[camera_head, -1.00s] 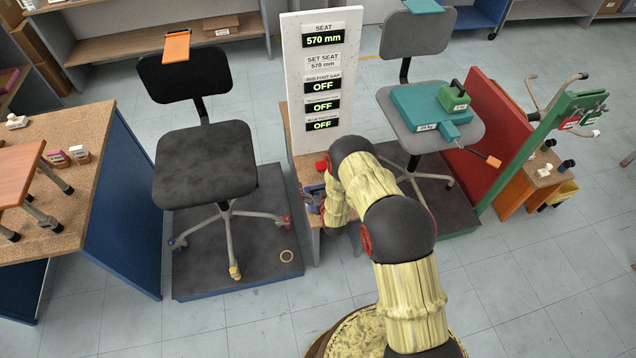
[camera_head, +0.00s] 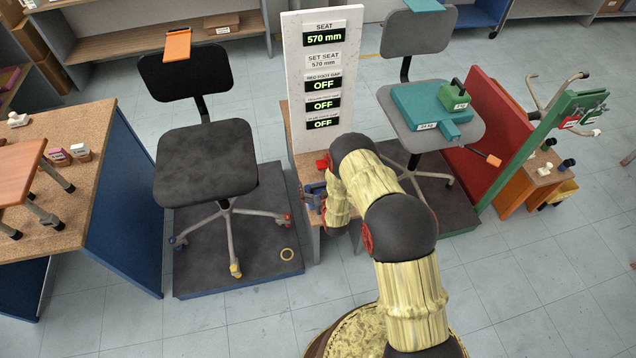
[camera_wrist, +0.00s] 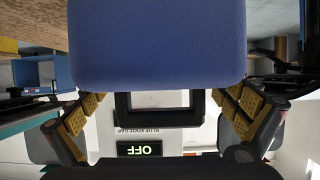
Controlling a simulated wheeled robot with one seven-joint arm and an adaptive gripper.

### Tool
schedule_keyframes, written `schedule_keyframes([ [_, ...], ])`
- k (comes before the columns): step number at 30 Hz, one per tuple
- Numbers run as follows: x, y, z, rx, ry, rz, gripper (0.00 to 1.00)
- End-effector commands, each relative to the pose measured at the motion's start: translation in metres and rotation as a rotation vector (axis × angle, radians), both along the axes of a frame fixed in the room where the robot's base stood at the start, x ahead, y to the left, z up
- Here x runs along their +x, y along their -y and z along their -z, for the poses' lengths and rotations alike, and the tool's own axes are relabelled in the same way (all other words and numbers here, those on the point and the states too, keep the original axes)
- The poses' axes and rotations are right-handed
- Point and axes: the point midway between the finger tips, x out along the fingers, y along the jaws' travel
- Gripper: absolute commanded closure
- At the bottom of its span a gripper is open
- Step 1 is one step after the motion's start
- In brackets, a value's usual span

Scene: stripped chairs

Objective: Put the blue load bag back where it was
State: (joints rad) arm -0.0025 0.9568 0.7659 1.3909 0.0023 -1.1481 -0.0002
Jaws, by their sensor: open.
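The blue load bag (camera_wrist: 158,45) fills the top middle of the wrist view, which is turned upside down. Its black handle (camera_wrist: 158,123) lies between the spread yellow-padded fingers of my gripper (camera_wrist: 160,104). The fingers are open, with a gap on each side of the handle. In the head view a bit of blue (camera_head: 313,190) shows at my gripper, on the small wooden stand (camera_head: 312,242) below the display board. My arm hides most of that spot, so what the bag rests on is unclear.
The display board (camera_head: 300,75) stands behind my gripper and reads seat 570 mm, with several OFF lines. A black chair (camera_head: 205,165) on a platform is at left. A grey chair (camera_head: 415,35) bearing a teal block (camera_head: 420,105) and green weight (camera_head: 453,97) is at right.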

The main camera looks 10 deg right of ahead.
Motion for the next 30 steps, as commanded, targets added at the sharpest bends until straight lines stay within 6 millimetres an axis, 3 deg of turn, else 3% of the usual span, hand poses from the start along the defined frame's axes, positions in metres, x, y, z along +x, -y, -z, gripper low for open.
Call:
schedule_keyframes([
  [12, -0.076, 0.0, -0.034, 0.0, -0.002, 0.0, 0.0],
  [19, -0.097, 0.0, -0.042, 0.0, -0.001, 0.0, 0.0],
  [22, -0.091, 0.0, -0.052, 0.0, -0.005, 0.0, 0.0],
  [25, -0.072, 0.0, -0.078, 0.0, -0.023, 0.0, 0.0],
  [30, -0.034, 0.0, -0.156, 0.001, -0.093, 0.0, 0.0],
])
